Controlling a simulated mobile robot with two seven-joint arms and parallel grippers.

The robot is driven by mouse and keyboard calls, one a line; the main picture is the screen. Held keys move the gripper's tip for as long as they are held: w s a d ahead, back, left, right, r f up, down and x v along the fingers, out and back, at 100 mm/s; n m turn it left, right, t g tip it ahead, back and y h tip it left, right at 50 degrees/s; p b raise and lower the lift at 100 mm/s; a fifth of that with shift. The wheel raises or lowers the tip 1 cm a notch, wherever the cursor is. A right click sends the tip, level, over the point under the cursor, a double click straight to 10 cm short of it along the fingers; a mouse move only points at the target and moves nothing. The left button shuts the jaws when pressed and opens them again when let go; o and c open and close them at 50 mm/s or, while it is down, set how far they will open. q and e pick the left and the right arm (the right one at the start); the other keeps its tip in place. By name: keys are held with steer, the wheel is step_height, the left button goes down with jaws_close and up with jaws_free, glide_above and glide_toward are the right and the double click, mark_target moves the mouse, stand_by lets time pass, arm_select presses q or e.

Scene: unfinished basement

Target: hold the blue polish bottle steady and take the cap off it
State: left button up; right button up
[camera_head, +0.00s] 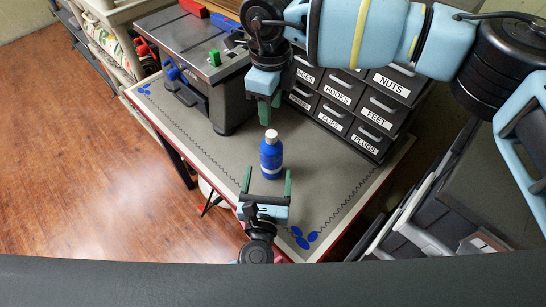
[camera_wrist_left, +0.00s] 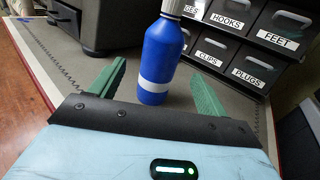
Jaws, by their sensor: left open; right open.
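The blue polish bottle (camera_head: 271,158) stands upright on the grey mat, with a light grey cap (camera_head: 271,135) on top. It also shows in the left wrist view (camera_wrist_left: 160,55), where its cap (camera_wrist_left: 172,7) is cut by the top edge. My left gripper (camera_head: 267,184) is open with green fingers, low in front of the bottle. The bottle stands just beyond its fingertips, roughly centred between them. My right gripper (camera_head: 267,115) is above and behind the bottle, pointing down, close to the cap in the picture. Its finger gap is hard to see from this angle.
A drawer cabinet (camera_head: 345,103) with labelled drawers stands behind the bottle at the right. A grey machine (camera_head: 195,62) with blue and green parts stands at the back left. The patterned mat (camera_head: 215,150) is bare left of the bottle. Blue shapes (camera_head: 304,238) lie at its front corner.

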mark_target(270, 163)
arm_select(q)
steer(key=w, duration=0.5)
steer(key=w+d, duration=0.1)
steer(key=w, duration=0.1)
steer(key=shift+w, duration=0.2)
arm_select(e)
steer(key=shift+w, duration=0.1)
arm_select(q)
jaws_close()
arm_select(e)
steer(key=m, duration=2.2)
steer(key=shift+m, duration=0.3)
